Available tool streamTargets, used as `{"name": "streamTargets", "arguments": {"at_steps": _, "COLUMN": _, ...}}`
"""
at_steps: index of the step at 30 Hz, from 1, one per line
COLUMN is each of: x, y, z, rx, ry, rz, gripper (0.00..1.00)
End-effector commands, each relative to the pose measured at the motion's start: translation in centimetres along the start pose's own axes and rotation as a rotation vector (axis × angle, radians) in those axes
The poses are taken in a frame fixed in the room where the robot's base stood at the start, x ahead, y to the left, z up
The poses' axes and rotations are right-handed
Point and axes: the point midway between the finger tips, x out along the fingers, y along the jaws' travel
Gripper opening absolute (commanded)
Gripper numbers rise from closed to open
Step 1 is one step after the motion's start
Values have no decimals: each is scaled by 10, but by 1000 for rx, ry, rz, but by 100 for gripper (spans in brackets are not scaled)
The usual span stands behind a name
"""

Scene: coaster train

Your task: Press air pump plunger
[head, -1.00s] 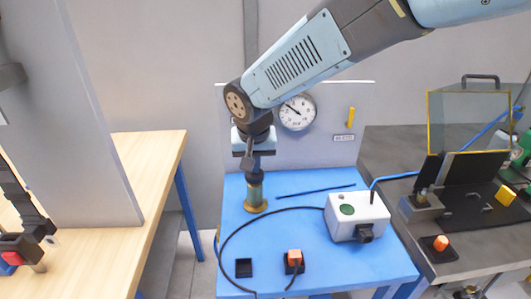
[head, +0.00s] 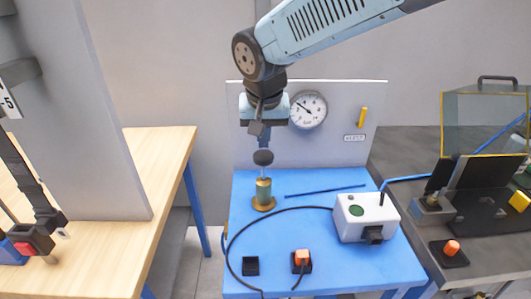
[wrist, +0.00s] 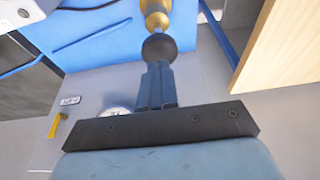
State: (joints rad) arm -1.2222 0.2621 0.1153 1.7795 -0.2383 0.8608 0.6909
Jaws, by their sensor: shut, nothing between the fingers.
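The air pump is a brass cylinder (head: 263,190) upright on a round brass base at the left of the blue table. Its plunger has a dark round knob (head: 263,157), which stands raised above the cylinder on a short rod. My gripper (head: 263,147) is shut and empty, pointing down directly over the knob. In the wrist view the shut fingers (wrist: 158,88) end right at the knob (wrist: 159,47), with the brass cylinder (wrist: 156,14) beyond it. I cannot tell whether the fingertips touch the knob. A pressure gauge (head: 308,110) hangs on the grey panel behind.
A white box (head: 352,222) with a green spot stands on the blue table (head: 330,274), joined to a black cable. A blue rod (head: 325,191) lies behind it. An orange switch (head: 302,257) and a black block (head: 250,266) are in front. A wooden table (head: 160,160) is at left.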

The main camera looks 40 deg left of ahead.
Motion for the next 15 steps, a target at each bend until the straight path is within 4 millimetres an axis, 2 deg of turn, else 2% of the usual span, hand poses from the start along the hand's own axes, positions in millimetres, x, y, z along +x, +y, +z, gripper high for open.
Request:
{"name": "streamTargets", "arguments": {"at_steps": 1, "x": -11, "y": 0, "z": -1, "rx": 1, "ry": 3, "rz": -2, "gripper": 0}}
{"name": "streamTargets", "arguments": {"at_steps": 6, "x": -38, "y": 1, "z": -2, "rx": 3, "ry": 3, "rz": -1, "gripper": 0}}
{"name": "streamTargets", "arguments": {"at_steps": 10, "x": -52, "y": 2, "z": -2, "rx": 3, "ry": 4, "rz": -1, "gripper": 0}}
{"name": "streamTargets", "arguments": {"at_steps": 15, "x": -59, "y": 3, "z": -2, "rx": 5, "ry": 4, "rz": 0, "gripper": 0}}
